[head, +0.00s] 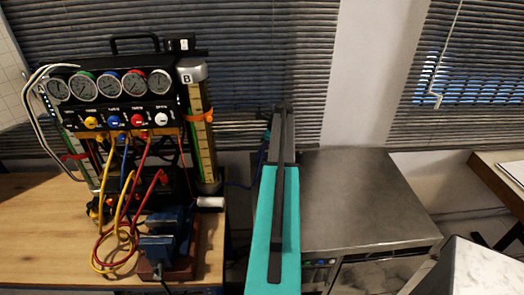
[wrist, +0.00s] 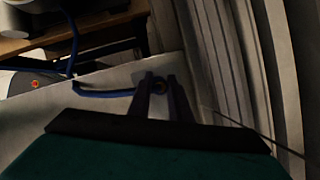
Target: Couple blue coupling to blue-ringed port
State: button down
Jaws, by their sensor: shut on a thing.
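My gripper (wrist: 161,98) shows in the wrist view with its two dark fingers shut on the blue coupling (wrist: 159,84), a small dark end with a brassy spot. Its blue hose (wrist: 105,94) runs off left and then up. In the head view my arm hides most of the gripper and the coupling; the blue hose (head: 238,184) shows left of the arm. The blue-ringed port (head: 113,121) is on the black gauge panel (head: 75,118) at left, between the yellow and red ports. The gripper is well to the right of the panel.
Yellow, red and blue hoses (head: 125,200) hang in loops below the panel. A blue vise (head: 160,245) stands on the wooden bench in front. A cylinder marked B (head: 200,130) stands right of the panel. A grey metal counter (head: 365,200) is clear at right.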

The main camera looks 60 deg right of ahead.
jog(key=shift+f, duration=0.75)
dwell(1.1)
jog(key=shift+r, duration=0.1)
dwell(0.4)
jog(key=c, duration=1.8)
grip_release()
jog(key=shift+o, duration=0.6)
jog(key=o, duration=0.5)
jog(key=shift+c, duration=0.2)
jog(key=b+v, duration=0.4)
jog(key=v, duration=1)
